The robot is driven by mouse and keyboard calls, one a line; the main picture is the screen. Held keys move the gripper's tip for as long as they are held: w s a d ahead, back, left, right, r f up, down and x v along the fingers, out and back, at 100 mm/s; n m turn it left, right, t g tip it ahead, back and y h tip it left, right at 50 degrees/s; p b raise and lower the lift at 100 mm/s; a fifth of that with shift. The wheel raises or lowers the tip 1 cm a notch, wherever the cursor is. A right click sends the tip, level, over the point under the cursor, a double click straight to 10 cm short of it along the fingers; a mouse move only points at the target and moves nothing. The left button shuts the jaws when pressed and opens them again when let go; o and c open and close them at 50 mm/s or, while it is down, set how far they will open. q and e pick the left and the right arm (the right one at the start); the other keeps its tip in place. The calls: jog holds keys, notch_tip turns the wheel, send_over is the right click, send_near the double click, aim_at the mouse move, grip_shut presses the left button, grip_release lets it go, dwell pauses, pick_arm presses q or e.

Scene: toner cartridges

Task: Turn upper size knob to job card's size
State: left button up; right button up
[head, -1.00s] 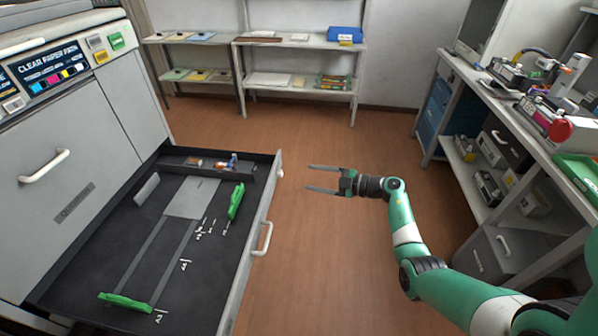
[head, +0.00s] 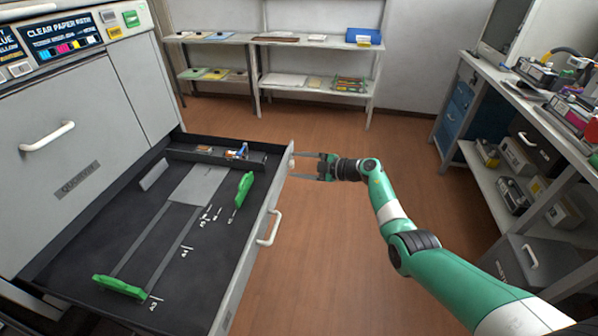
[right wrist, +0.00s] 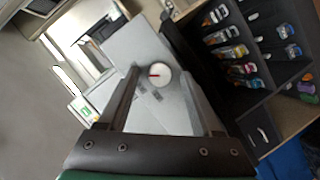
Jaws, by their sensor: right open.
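A white round knob (right wrist: 157,76) with a red pointer mark sits on a grey panel in the right wrist view. It lies between the fingers of my right gripper (right wrist: 160,72), which is open and empty. In the head view the right gripper (head: 292,165) reaches leftward to the far end of the open drawer's front (head: 252,222), with a pale spot, probably the knob, at its fingertips. I cannot tell whether the fingers touch the knob. The size the pointer marks is not readable. I cannot make out a job card. My left gripper is not in view.
The open drawer holds green guides (head: 244,188) (head: 120,286) and size marks. Its white handle (head: 270,228) juts out nearer me. Shelves (head: 320,43) stand at the back, a loaded workbench (head: 500,75) at the right. The floor between is clear.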

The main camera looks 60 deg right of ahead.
jog(key=shift+w, duration=0.1)
jog(key=shift+c, duration=0.3)
grip_shut()
